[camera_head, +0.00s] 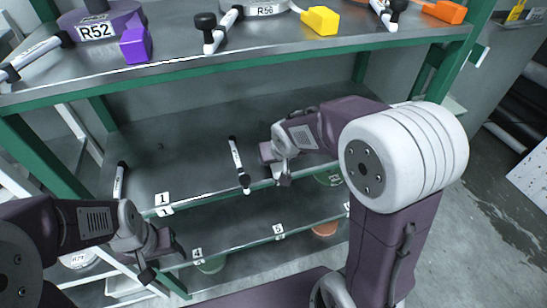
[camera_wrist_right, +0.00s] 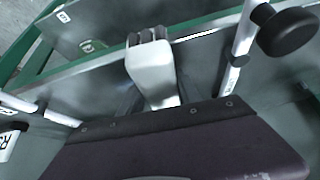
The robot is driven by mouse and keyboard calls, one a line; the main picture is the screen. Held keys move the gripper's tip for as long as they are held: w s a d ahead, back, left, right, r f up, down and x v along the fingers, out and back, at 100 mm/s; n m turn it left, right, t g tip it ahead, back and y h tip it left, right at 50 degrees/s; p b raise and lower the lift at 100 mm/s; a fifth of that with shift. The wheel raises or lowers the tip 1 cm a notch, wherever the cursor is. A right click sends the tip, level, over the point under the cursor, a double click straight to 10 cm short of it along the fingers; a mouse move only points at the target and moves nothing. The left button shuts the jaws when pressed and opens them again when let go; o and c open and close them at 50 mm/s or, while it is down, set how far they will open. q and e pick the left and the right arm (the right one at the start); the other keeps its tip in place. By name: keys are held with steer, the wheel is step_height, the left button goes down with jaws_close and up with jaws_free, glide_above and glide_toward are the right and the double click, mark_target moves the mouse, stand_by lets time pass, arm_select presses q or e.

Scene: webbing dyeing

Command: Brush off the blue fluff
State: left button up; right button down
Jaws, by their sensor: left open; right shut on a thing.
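My right gripper (camera_head: 283,172) is over the front of the middle shelf. In the right wrist view it is shut on a white tapered tool (camera_wrist_right: 152,72) with a grey ribbed end; what kind of tool it is I cannot tell for sure. My left gripper (camera_head: 150,265) is open and empty at the lower left, in front of the shelf edge. I cannot make out any blue fluff in either view.
The middle shelf (camera_head: 185,140) is mostly bare, with white, black-ended rods (camera_head: 238,163) at its front. The upper shelf's green edge (camera_head: 250,60) runs above my arms. On it stand a purple R52 disc (camera_head: 75,32), purple block (camera_head: 136,42) and yellow block (camera_head: 320,20).

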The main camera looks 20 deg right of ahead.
steer(key=shift+d+r, duration=0.2)
steer(key=shift+d, duration=0.25)
steer(key=shift+d+f, duration=0.15)
steer(key=shift+d, duration=0.1)
steer(key=shift+w+a+f+p, duration=0.15)
steer(key=shift+w+p, duration=0.45)
steer(key=shift+w, duration=1.25)
